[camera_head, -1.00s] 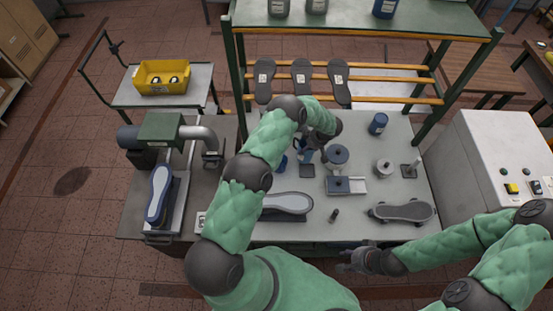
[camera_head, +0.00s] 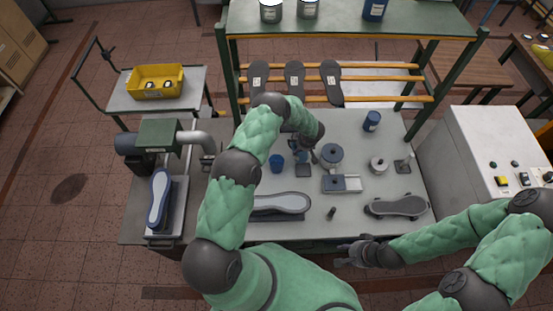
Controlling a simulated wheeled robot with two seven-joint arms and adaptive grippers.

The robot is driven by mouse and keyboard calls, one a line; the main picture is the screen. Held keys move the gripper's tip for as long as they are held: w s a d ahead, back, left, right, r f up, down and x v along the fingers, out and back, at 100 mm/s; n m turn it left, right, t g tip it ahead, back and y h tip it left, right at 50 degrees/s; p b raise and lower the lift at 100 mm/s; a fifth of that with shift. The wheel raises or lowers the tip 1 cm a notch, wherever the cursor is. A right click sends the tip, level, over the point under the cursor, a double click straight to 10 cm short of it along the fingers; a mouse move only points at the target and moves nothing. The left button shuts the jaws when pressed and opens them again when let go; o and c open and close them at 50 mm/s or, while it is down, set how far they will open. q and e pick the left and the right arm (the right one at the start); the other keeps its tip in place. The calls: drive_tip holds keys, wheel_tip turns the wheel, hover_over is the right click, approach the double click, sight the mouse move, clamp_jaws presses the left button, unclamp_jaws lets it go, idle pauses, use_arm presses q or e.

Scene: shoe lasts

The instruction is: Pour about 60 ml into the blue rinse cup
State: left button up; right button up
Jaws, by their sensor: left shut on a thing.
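The blue rinse cup (camera_head: 277,163) stands upright on the grey bench, left of my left gripper. My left gripper (camera_head: 303,150) is shut on a small dark-blue container (camera_head: 300,156), partly hidden by the fingers and wrist. It is above or just behind a dark square pad (camera_head: 303,170); I cannot tell whether the container touches anything. Liquid is not visible in either vessel. My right gripper (camera_head: 347,254) is empty in front of the bench, with its fingers apart.
A blue can (camera_head: 372,121) stands farther back. Soles hang on the rack behind.

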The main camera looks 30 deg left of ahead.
use_arm(q)
drive_tip(key=s+a+n+t+h+b, duration=0.2)
drive_tip(key=s+a+t+h+b, duration=0.2)
drive_tip(key=b, duration=4)
drive_tip(key=s+t+h, duration=0.1)
drive_tip(key=t+h, duration=0.2)
drive_tip(key=t, duration=0.2)
drive_tip(key=shift+a+r, duration=0.15)
drive_tip(key=shift+r, duration=0.25)
drive_tip(key=shift+s+b, duration=0.1)
drive_tip(key=shift+b, duration=0.2)
